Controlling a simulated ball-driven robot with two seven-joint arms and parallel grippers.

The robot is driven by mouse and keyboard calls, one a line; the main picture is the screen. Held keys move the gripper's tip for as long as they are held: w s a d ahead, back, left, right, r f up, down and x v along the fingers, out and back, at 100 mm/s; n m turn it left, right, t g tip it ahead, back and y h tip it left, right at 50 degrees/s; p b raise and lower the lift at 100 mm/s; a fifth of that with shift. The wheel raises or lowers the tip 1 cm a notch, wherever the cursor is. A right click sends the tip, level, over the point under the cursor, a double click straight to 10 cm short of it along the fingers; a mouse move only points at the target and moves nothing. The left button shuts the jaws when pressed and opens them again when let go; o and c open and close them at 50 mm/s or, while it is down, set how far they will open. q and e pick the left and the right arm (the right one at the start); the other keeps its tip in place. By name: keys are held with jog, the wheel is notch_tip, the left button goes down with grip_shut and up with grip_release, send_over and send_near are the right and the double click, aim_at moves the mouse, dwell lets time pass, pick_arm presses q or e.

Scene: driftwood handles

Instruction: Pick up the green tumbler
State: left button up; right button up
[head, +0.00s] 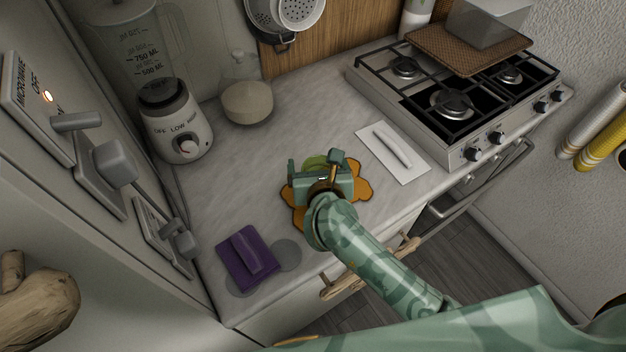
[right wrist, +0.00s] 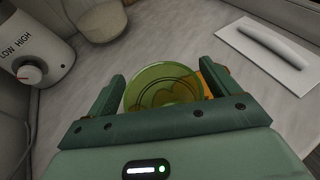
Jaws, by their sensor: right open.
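The green tumbler (right wrist: 160,88) is translucent and shows between the two fingers of my right gripper in the right wrist view. In the head view only a small green part of the tumbler (head: 315,161) shows behind the gripper. My right gripper (head: 315,164) is open, with one finger on each side of the tumbler; I cannot tell whether either finger touches it. The tumbler is over an orange flower-shaped mat (head: 359,191), partly hidden by my gripper and arm. My left gripper is not in view.
A purple folded cloth (head: 247,257) lies at the front left of the counter. A blender (head: 178,128) and a glass jar (head: 246,100) stand at the back left. A white plate with a handle (head: 393,152) lies beside the stove (head: 455,95) at right.

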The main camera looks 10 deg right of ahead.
jog(key=shift+s+d+r, duration=0.1)
jog(key=shift+s+r, duration=0.05)
jog(key=shift+s, duration=0.15)
jog(key=shift+s+d+r, duration=0.1)
jog(key=shift+s, duration=0.15)
jog(key=c, duration=1)
jog(key=shift+w, duration=0.2)
jog(key=c, duration=0.5)
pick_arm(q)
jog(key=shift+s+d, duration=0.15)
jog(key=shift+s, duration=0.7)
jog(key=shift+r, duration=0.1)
